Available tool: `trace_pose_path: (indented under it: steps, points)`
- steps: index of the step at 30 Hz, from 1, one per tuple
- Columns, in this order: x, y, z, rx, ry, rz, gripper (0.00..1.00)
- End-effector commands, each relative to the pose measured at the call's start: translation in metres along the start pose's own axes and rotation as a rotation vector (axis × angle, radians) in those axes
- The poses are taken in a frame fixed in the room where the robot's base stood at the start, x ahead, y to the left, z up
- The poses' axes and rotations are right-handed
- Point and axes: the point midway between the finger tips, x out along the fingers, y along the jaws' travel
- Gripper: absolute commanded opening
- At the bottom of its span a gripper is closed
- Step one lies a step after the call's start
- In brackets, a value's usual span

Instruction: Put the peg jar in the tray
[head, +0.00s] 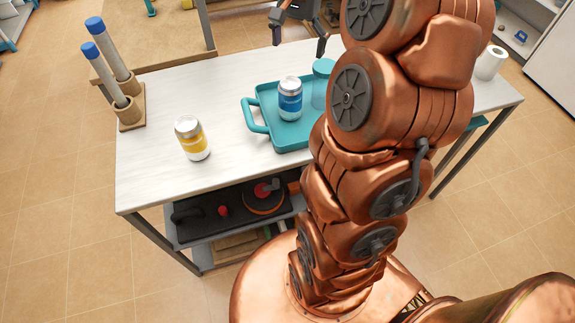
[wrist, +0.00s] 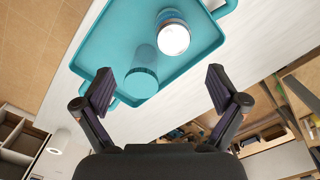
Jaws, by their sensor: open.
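A teal, see-through jar with a teal lid, which I take for the peg jar (head: 321,92), stands upright inside the teal tray (head: 262,112), at its far right part. My arm hides the tray's right part. In the wrist view the jar (wrist: 143,62) stands within the tray (wrist: 100,45), its lid towards me. My gripper (head: 299,46) is open and empty, above the back of the table, behind the tray and apart from the jar. In the wrist view the fingers (wrist: 160,90) are spread, with nothing between them. Any contents of the jar are unclear.
A blue and white can (head: 290,100) stands in the tray beside the jar. A yellow and white can (head: 192,139) stands on the white table (head: 150,163). A wooden stand with two blue-capped tubes (head: 120,75) is at the left end. A paper roll (head: 491,63) is at the right.

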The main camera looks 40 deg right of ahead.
Motion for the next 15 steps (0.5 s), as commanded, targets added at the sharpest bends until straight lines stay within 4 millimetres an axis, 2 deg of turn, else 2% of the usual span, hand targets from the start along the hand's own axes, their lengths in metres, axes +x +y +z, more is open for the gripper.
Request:
trace_pose_path:
  steps: [1, 7, 11, 15]
  points:
    - [-0.001, -0.005, 0.025, -0.084, -0.004, 0.004, 0.96]
    - [0.007, -0.007, 0.111, -0.385, -0.023, 0.023, 0.96]
    - [0.018, 0.005, 0.164, -0.563, -0.043, 0.042, 0.96]
    - [0.033, 0.026, 0.212, -0.734, -0.059, 0.06, 0.96]
